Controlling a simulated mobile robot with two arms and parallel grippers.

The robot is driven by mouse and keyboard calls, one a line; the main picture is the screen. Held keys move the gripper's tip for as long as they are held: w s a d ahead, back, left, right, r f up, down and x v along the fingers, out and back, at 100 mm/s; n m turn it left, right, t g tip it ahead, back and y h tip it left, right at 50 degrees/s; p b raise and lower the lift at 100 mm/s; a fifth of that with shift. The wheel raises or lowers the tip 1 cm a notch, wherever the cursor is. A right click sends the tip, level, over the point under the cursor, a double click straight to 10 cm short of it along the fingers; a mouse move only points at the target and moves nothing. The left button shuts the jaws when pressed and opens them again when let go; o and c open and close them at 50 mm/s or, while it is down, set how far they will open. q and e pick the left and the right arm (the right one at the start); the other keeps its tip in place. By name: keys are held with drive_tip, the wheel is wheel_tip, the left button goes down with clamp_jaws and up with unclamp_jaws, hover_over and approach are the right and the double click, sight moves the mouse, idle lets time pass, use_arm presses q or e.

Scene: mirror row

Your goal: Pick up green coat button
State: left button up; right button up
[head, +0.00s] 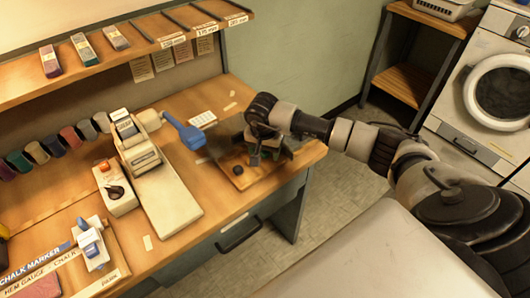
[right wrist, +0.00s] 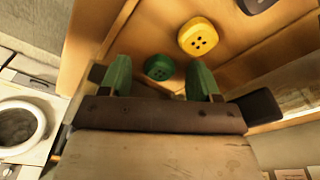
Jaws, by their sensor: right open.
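The green coat button (right wrist: 158,67) shows in the right wrist view, lying on the wooden surface, round and dark green with holes. My right gripper (right wrist: 160,72) is open, its two green-tipped fingers standing to the left and right of the button. The button appears in the gap between the fingertips; I cannot tell how far it is below them. In the head view my right gripper (head: 264,154) is over the bench's right end and hides the green button. My left gripper is not in view.
A yellow button (right wrist: 198,37) lies close beyond the right fingertip. A dark round piece (head: 238,169) lies left of the gripper on the wooden bench (head: 215,215). A tape dispenser-like device (head: 138,150) and a blue-handled tool (head: 186,133) stand farther left.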

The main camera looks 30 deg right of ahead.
sight(265, 152)
drive_tip(key=c, duration=1)
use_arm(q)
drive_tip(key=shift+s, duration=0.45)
use_arm(e)
drive_tip(key=shift+r, duration=0.1)
drive_tip(key=shift+r, duration=0.45)
wheel_tip(265, 152, up, 3)
drive_tip(key=shift+b, duration=0.5)
use_arm(q)
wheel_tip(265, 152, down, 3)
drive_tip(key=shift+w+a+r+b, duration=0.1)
drive_tip(key=shift+b, duration=0.75)
use_arm(e)
drive_tip(key=s+d+r, duration=0.2)
drive_tip(key=s+r, duration=0.5)
drive_tip(key=s, duration=0.4)
drive_tip(key=shift+s+d, duration=0.25)
drive_tip(key=shift+d, duration=0.1)
